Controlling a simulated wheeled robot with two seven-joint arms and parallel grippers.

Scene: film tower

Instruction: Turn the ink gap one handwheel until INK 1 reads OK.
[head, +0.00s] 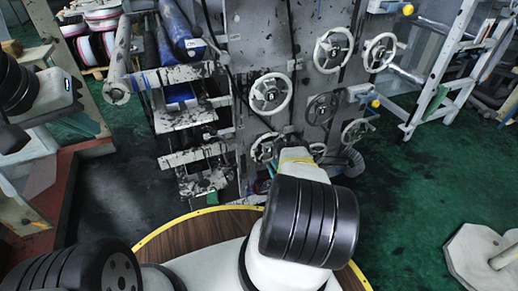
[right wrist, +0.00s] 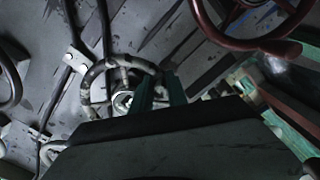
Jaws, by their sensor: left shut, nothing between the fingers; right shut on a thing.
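A pale handwheel (right wrist: 98,78) is in the middle of the right wrist view, with its hub just left of my fingers. My right gripper (right wrist: 162,90) is shut on its rim; the dark wrist housing hides the lower part of the wheel. No wheel label and no INK 1 reading can be made out. My left arm shows at the left edge, but its gripper is not in view.
Other handwheels stand close by: a pale one (head: 271,93) above, a dark reddish one (head: 322,107) to the right, also large in the right wrist view (right wrist: 250,38), and another pale one (head: 333,50) higher. A ladder-like frame (head: 450,65) stands at right.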

